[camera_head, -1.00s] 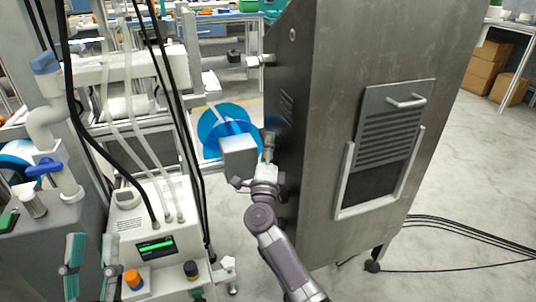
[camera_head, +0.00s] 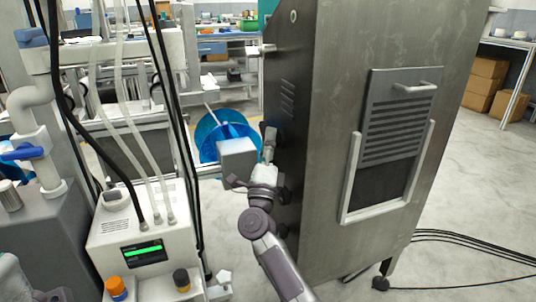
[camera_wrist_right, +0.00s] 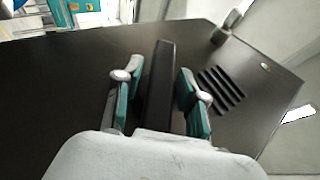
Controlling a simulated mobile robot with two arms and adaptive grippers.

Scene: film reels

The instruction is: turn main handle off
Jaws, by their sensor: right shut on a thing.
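The tall dark metal cabinet (camera_head: 335,130) stands right of centre in the head view. My right gripper (camera_head: 267,160) is at its left-facing side panel, which shows black in the wrist view (camera_wrist_right: 70,85). There the teal fingers of my right gripper (camera_wrist_right: 158,100) are on either side of a black bar-shaped handle (camera_wrist_right: 160,65), shut on it. The bar points away from the camera, roughly upright in the picture. In the head view the handle is mostly hidden by my gripper. My left gripper's fingers are not in view.
A white machine with a green display (camera_head: 143,250) and hoses stands to the left. A blue reel (camera_head: 222,130) is behind my right gripper. Black cables (camera_head: 470,245) lie on the floor at right. Cardboard boxes (camera_head: 486,82) sit at the back right.

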